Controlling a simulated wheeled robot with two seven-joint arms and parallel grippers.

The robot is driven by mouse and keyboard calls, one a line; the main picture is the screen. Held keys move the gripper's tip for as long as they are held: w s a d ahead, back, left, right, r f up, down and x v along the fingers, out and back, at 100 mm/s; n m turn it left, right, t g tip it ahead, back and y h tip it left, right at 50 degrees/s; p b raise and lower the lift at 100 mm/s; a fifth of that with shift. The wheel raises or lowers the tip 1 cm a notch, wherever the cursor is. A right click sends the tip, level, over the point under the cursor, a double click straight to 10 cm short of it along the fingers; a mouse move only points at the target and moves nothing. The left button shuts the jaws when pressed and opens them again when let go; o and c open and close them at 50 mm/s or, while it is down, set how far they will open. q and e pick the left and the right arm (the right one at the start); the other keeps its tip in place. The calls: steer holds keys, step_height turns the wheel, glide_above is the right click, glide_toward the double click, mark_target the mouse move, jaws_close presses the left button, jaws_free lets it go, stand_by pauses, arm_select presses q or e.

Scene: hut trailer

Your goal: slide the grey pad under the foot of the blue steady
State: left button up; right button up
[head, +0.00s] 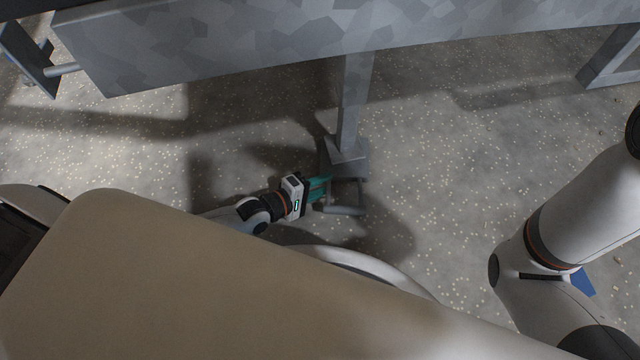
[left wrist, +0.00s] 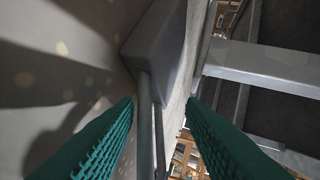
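The steady (head: 349,105) looks grey-blue and comes down from the trailer beam to a flared foot (head: 347,149) near the floor. The grey pad (head: 352,170) is a dark block close by the foot, with a bar handle (head: 345,210) on its near side. Whether any of it lies under the foot is hard to tell. In the left wrist view the pad (left wrist: 157,42) shows ahead, its handle rod (left wrist: 146,125) running between my teal fingers. My left gripper (head: 326,189) is open around the rod, with gaps beside it. My right gripper is out of view.
Another grey support (head: 612,60) stands at the far right. The speckled floor (head: 440,150) right of the foot is clear.

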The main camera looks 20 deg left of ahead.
arm_select(q)
steer(key=shift+s+a+r+p, duration=0.2)
steer(key=shift+s+a+p, duration=0.05)
steer(key=shift+s+p, duration=0.2)
steer(key=p+v, duration=0.5)
steer(key=v, duration=0.5)
steer(key=shift+r, duration=0.15)
steer(key=shift+s+a+p, duration=0.25)
steer(key=shift+s+p, duration=0.05)
steer(key=shift+s, duration=0.05)
